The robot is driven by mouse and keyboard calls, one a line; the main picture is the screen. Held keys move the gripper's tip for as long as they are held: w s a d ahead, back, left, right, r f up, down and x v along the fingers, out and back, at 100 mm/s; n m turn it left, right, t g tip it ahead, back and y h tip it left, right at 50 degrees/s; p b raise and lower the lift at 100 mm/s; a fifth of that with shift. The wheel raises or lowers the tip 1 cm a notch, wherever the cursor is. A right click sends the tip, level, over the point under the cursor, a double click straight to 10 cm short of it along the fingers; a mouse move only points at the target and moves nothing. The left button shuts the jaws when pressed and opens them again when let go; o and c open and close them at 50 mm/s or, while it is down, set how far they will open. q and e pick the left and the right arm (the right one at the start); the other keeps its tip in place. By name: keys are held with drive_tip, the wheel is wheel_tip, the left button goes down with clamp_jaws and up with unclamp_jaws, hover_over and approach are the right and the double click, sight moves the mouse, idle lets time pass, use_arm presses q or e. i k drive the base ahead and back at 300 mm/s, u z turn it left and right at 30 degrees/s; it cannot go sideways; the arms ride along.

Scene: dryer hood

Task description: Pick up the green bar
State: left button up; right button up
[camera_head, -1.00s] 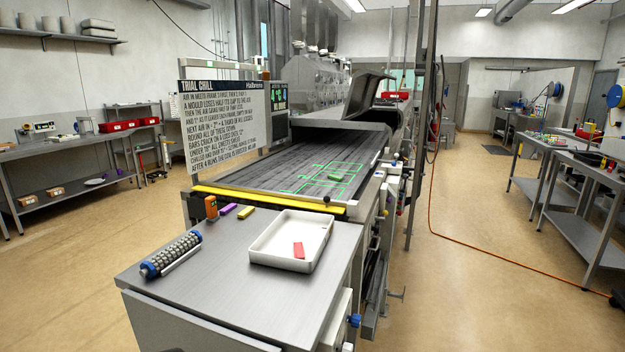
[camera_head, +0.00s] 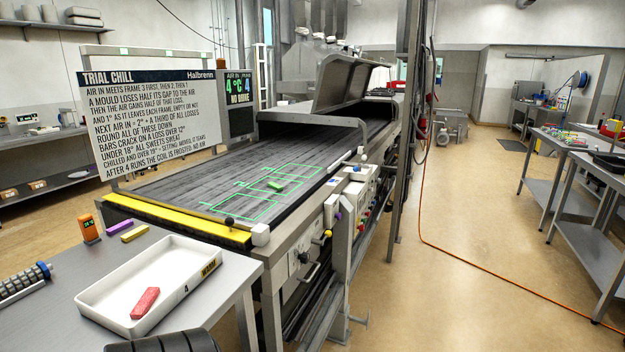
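A small green bar (camera_head: 277,184) lies on the dark conveyor belt (camera_head: 190,178), within the area of bright green frame outlines (camera_head: 240,208). It is small in the head view and nothing covers it.
A white tray (camera_head: 186,254) holding a red bar (camera_head: 145,303) stands on the near metal table (camera_head: 62,262). Purple (camera_head: 118,227) and yellow (camera_head: 134,233) bars and an orange device (camera_head: 88,228) lie beyond it. A yellow edge strip (camera_head: 175,220) borders the belt. Open floor is at right.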

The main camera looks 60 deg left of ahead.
sight(271, 185)
drive_tip(key=i, duration=0.95)
drive_tip(key=u, duration=0.45)
drive_tip(key=i, duration=2.45)
drive_tip(key=u, duration=2.35)
